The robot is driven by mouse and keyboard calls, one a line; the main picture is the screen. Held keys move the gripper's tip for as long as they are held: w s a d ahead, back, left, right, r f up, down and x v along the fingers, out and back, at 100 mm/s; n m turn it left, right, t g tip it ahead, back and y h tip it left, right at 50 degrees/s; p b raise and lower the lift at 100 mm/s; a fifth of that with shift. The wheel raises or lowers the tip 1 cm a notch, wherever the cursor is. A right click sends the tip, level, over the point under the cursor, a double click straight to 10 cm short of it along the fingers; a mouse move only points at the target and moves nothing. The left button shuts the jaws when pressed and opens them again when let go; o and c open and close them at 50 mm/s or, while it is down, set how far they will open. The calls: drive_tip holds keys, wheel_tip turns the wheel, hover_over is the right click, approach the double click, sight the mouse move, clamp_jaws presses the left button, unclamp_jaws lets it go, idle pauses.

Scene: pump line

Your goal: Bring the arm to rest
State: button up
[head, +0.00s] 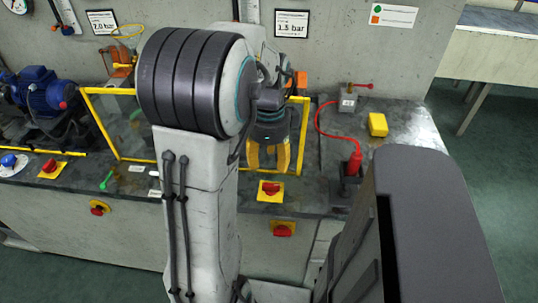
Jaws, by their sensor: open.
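My arm stands upright in the middle of the head view, its large joint at the top hiding part of the bench behind it. My gripper (268,166) hangs from the far side of the arm with its yellow fingers pointing down. It is open and nothing shows between its fingers. It is in front of the yellow frame and appears above the bench (410,130); its exact height I cannot tell.
A red switch on a yellow plate (270,190) sits below my gripper. A yellow box (378,125) and a red hose (327,127) are to the right. A blue pump (42,90) is at the left. The green floor (490,190) at the right is clear.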

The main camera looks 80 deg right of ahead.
drive_tip(key=shift+r, duration=0.55)
idle(0.5)
drive_tip(key=a+f+n, duration=0.3)
drive_tip(key=a+n, duration=0.2)
drive_tip(key=n, duration=0.9)
drive_tip(key=w+a+r+n+t+p, duration=0.1)
drive_tip(key=w+a+r+n+p, duration=0.1)
drive_tip(key=w+a+r+n, duration=0.2)
drive_tip(key=w+a+r+n+t+p, duration=0.1)
drive_tip(key=w+a+r+n, duration=0.3)
drive_tip(key=w+a+n, duration=0.5)
drive_tip(key=w+a+r+n+t+p, duration=0.1)
drive_tip(key=w+a+r+n, duration=0.3)
drive_tip(key=a, duration=1.1)
drive_tip(key=w+n+p, duration=0.1)
drive_tip(key=w+n, duration=0.2)
drive_tip(key=n, duration=0.1)
drive_tip(key=shift+w+a+r+p, duration=0.15)
drive_tip(key=shift+w+a+p, duration=0.15)
drive_tip(key=shift+w+a, duration=0.1)
drive_tip(key=shift+s, duration=0.15)
